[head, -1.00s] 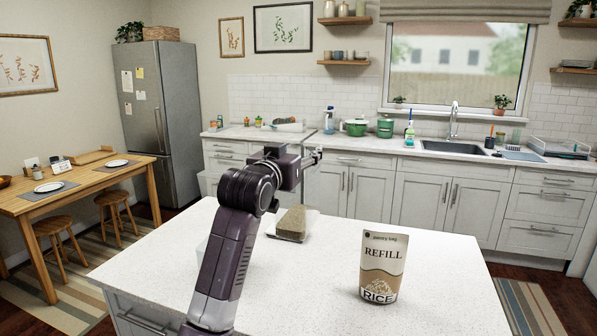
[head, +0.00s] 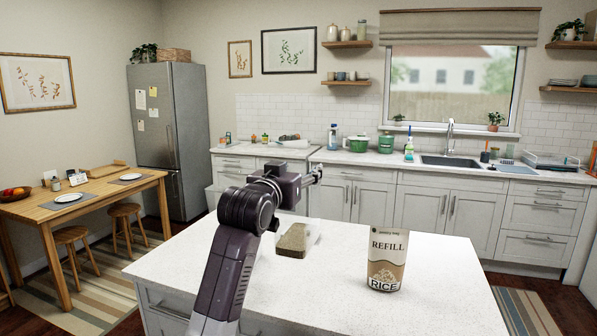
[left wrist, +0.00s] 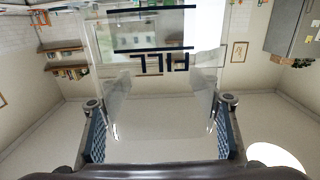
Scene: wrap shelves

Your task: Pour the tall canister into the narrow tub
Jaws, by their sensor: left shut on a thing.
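My left gripper (head: 316,172) is raised above the far part of the white counter. In the left wrist view, its two fingers (left wrist: 158,130) are shut on a clear-walled container, which I take to be the tall canister (left wrist: 118,85). Dark lines and letters show through it. That view is upside down, with the ceiling at the bottom. In the head view the canister cannot be made out. The canister's contents cannot be told. My right gripper is not in view.
A rice refill pouch (head: 388,260) stands upright on the counter (head: 440,300), to the right of the tub. The counter between and in front of them is clear. A wooden table (head: 90,208) with plates stands at the left.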

